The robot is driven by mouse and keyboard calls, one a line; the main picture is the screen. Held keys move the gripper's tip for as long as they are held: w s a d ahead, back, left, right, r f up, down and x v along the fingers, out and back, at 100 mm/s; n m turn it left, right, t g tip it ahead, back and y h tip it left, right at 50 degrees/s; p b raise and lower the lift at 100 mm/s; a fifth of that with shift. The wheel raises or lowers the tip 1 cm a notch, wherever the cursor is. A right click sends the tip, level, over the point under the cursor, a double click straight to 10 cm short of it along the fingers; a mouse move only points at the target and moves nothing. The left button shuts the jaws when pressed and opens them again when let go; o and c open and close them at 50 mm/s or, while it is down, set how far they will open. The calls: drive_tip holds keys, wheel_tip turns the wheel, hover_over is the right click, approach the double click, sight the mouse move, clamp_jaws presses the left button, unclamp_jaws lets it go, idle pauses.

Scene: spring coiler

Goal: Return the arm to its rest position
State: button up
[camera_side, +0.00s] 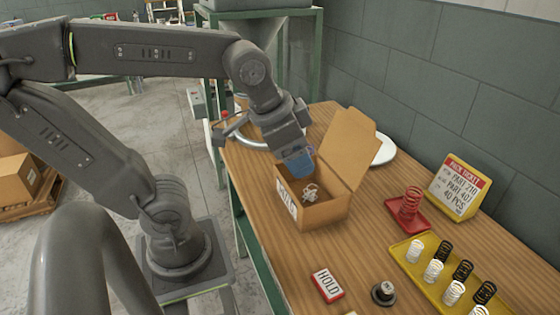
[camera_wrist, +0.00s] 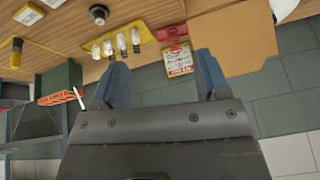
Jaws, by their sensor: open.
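My gripper (camera_side: 296,158) is in the side view, just above the open cardboard box (camera_side: 325,212) on the wooden bench. Its blue fingers are apart, with nothing seen between them. In the wrist view my gripper (camera_wrist: 160,80) shows two blue fingers spread wide, with the bench and wall beyond. A pale coiled piece (camera_side: 311,192) lies inside the box, below the fingers. The box flap stands up behind and to the right of the gripper. Part of the box's cardboard (camera_wrist: 232,35) fills the upper right of the wrist view.
A yellow tray (camera_side: 408,258) holds several white and black springs. A red spring (camera_side: 410,203) stands on a red tray by the work ticket sign (camera_side: 459,187). A HOLD block (camera_side: 327,285) and dark round weight (camera_side: 383,292) sit in front. A white plate (camera_side: 385,149) is behind the box.

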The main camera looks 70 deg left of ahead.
drive_tip(key=s+f+n, duration=0.1)
drive_tip(key=s+n, duration=0.1)
drive_tip(key=shift+s+f, duration=0.35)
drive_tip(key=shift+s, duration=0.05)
